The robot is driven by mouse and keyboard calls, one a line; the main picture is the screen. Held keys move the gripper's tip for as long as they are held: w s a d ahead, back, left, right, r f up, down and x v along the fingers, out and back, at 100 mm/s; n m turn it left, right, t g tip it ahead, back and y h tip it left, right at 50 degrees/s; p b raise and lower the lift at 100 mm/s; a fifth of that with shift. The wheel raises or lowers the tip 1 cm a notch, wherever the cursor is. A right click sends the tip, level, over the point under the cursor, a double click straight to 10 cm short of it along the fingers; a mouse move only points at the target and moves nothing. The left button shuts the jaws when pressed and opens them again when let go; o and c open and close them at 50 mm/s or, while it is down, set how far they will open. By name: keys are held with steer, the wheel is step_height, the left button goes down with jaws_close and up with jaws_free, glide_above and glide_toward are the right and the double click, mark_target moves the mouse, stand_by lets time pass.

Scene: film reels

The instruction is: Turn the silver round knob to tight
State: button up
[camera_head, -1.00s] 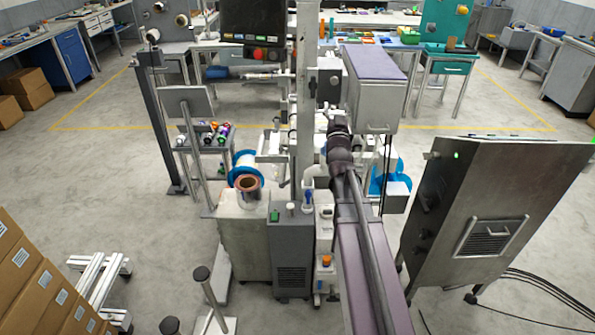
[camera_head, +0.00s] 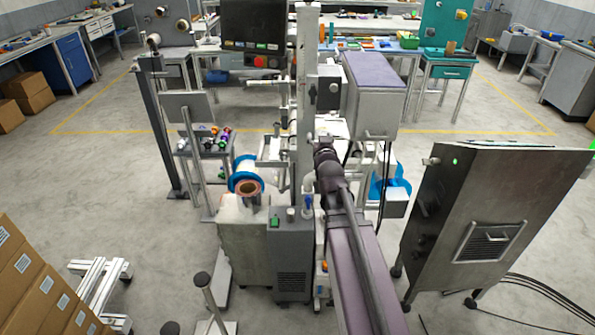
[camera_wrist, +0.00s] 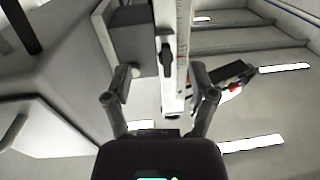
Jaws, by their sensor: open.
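My gripper shows in the wrist view (camera_wrist: 164,80) with its two dark fingers spread wide and nothing between them. A pale upright column (camera_wrist: 172,85) with a scale on it lies ahead, seen between the fingertips. A dark box with a small dark knob-like part (camera_wrist: 166,58) sits beside that column. In the head view, a grey box on the column carries a round dark knob (camera_head: 333,88). I cannot clearly make out a silver round knob in either view. The head view shows my dark arm near the column; my fingers there are not distinguishable.
A grey box with a purple lid (camera_head: 374,105) hangs right of the column. A metal cabinet (camera_head: 480,215) stands farther right. A blue-rimmed spool (camera_head: 243,163) and a grey cabinet (camera_head: 292,250) are at the left. Open floor lies beyond on both sides.

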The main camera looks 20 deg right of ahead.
steer(key=s+a+f+n+g+y+p, duration=0.1)
steer(key=s+a+f+g+y+p, duration=0.2)
steer(key=s+a+f+g, duration=0.3)
steer(key=shift+s+a+f+n+g+p, duration=0.15)
steer(key=shift+a+f+n+g+p, duration=0.15)
steer(key=shift+a+f+g+p, duration=1.05)
steer(key=shift+s+a+r+b, duration=0.1)
steer(key=shift+a+r+b, duration=0.25)
steer(key=shift+r+b, duration=0.15)
steer(key=s+a+f+g, duration=0.3)
steer(key=s+g, duration=0.1)
steer(key=s, duration=0.4)
steer(key=s+a+f+n+g+y, duration=0.1)
steer(key=s+a+g, duration=0.3)
steer(key=s, duration=0.4)
steer(key=shift+f+g, duration=0.45)
steer(key=shift+f, duration=0.45)
